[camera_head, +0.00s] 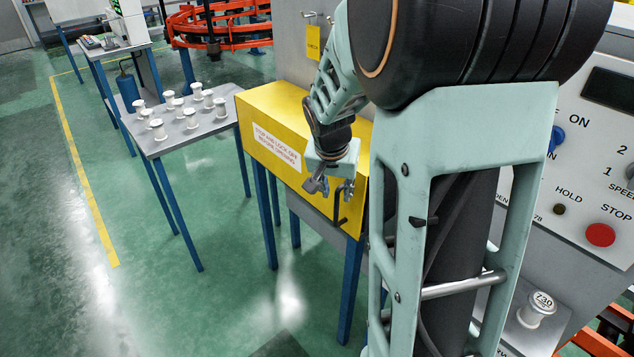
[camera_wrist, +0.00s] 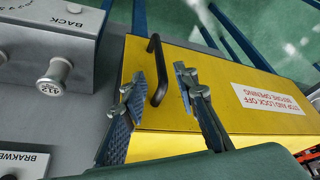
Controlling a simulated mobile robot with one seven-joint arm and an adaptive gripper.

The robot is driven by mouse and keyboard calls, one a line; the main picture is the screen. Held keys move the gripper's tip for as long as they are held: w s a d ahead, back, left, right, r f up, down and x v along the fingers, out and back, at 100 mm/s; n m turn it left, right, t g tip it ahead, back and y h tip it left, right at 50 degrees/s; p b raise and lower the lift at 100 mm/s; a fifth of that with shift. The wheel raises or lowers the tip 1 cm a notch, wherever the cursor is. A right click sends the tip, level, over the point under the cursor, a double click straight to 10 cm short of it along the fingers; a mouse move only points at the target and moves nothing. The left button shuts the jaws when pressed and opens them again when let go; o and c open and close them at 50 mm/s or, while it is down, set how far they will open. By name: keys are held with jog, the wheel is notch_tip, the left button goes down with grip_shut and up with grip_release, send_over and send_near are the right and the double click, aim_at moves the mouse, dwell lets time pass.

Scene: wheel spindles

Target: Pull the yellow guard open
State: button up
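The yellow guard (camera_head: 265,105) is a long box-like cover with a white warning label, and it looks closed. In the wrist view the yellow guard (camera_wrist: 215,75) fills the middle and right. A black bar handle (camera_wrist: 157,72) stands on it near one end; part of the handle (camera_head: 339,213) also shows in the head view. My gripper (camera_wrist: 162,82) is open and empty, with one finger on each side of the handle in the wrist view. I see a gap on both sides; how deep the fingers reach is unclear. In the head view my gripper (camera_head: 329,185) is at the guard's near end.
A control panel (camera_head: 590,160) with knobs and a red stop button stands at right. A white spool (camera_head: 537,309) stands below it; one (camera_wrist: 54,76) shows in the wrist view. A grey table (camera_head: 178,142) with several spools stands left. Green floor is clear at left.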

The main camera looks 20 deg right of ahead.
aim_at(337, 199)
jog(key=x, duration=0.6)
jog(key=shift+w+f, duration=0.1)
jog(key=shift+f, duration=0.1)
jog(key=shift+c, duration=0.4)
grip_shut()
